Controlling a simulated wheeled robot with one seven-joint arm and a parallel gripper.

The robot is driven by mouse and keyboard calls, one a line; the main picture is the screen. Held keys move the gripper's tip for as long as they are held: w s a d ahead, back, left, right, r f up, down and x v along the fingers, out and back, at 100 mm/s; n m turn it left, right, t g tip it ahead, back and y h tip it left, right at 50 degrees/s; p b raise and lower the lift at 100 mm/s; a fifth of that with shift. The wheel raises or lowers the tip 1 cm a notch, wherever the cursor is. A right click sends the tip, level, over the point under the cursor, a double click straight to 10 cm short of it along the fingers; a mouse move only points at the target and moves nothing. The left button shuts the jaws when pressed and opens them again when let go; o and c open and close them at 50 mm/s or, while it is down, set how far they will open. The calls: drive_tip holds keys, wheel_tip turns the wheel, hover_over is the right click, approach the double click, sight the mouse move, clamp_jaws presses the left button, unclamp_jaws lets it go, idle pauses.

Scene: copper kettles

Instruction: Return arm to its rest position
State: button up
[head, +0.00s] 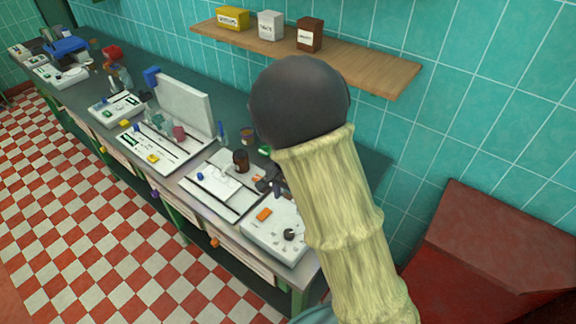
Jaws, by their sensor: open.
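My arm rises from the bottom right of the head view in a pale yellow ribbed sleeve and ends in a large dark grey rounded joint. My gripper (268,184) shows as a small dark shape beside the sleeve, over the near end of the counter. It is open, and I see nothing held in it. My arm hides part of it and part of the counter behind.
A long counter (228,132) carries several white panels, a dark brown jar (240,161) and small coloured items. A wooden shelf (375,75) with three boxes hangs on the tiled wall. A dark red object (480,245) stands at right. The checkered floor (90,215) at left is clear.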

drive_tip(key=s+d+r+n+t+b, duration=0.1)
drive_tip(key=s+d+r+n, duration=0.1)
drive_tip(key=s+d, duration=0.4)
drive_tip(key=s+d+r+n+t+b, duration=0.1)
drive_tip(key=s+d+r+n, duration=0.2)
drive_tip(key=s+d, duration=0.4)
drive_tip(key=shift+d+r+n+t, duration=0.15)
drive_tip(key=shift+d+n+t, duration=0.25)
drive_tip(key=shift+n, duration=0.4)
drive_tip(key=shift+w, duration=0.1)
drive_tip(key=c, duration=0.4)
drive_tip(key=shift+w, duration=0.1)
